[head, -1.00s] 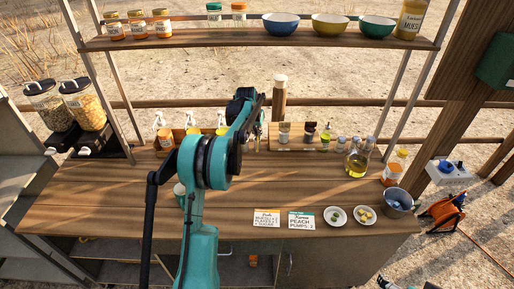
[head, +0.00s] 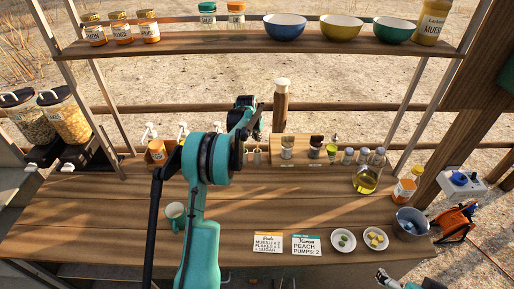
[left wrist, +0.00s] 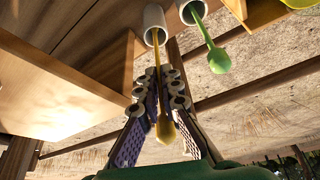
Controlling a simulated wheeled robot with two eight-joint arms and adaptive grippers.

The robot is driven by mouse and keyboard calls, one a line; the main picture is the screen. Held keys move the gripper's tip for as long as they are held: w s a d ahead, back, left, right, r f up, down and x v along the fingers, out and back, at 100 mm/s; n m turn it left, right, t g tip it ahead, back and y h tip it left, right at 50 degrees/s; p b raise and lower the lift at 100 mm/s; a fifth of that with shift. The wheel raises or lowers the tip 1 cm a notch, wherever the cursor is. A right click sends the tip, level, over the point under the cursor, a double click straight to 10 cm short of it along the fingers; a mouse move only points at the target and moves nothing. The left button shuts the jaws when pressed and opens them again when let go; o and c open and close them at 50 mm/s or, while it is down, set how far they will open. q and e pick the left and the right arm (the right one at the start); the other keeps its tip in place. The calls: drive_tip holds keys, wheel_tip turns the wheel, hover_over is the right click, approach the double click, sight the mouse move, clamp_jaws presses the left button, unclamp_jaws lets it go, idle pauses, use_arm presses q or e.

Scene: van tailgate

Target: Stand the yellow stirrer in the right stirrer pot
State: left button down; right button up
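The yellow stirrer (left wrist: 165,130) shows in the left wrist view, with its shaft running between my left gripper's fingertips (left wrist: 159,78). The fingers are close together on either side of the shaft. The shaft's far end reaches into the mouth of a white pot (left wrist: 155,17), the one beside the wooden tray. A green stirrer (left wrist: 220,60) stands in the other white pot (left wrist: 191,10). In the head view my left gripper (head: 250,135) is largely hidden behind its own arm, above the pots (head: 257,157). Part of my right gripper (head: 384,275) shows at the bottom; its fingers are unclear.
A wooden tray with jars (head: 288,147) stands right of the pots. Pump bottles (head: 157,150) stand to their left. A cup (head: 174,217), two order cards (head: 268,243) and small dishes (head: 343,239) are nearer. The middle of the counter is clear.

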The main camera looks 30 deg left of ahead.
use_arm(q)
drive_tip(key=shift+w+f+b, duration=0.1)
drive_tip(key=shift+f+b, duration=0.25)
drive_tip(key=shift+f, duration=1.85)
drive_tip(key=c, duration=2.2)
unclamp_jaws()
drive_tip(key=shift+f, duration=0.2)
drive_tip(key=o, duration=0.5)
drive_tip(key=shift+r, duration=0.2)
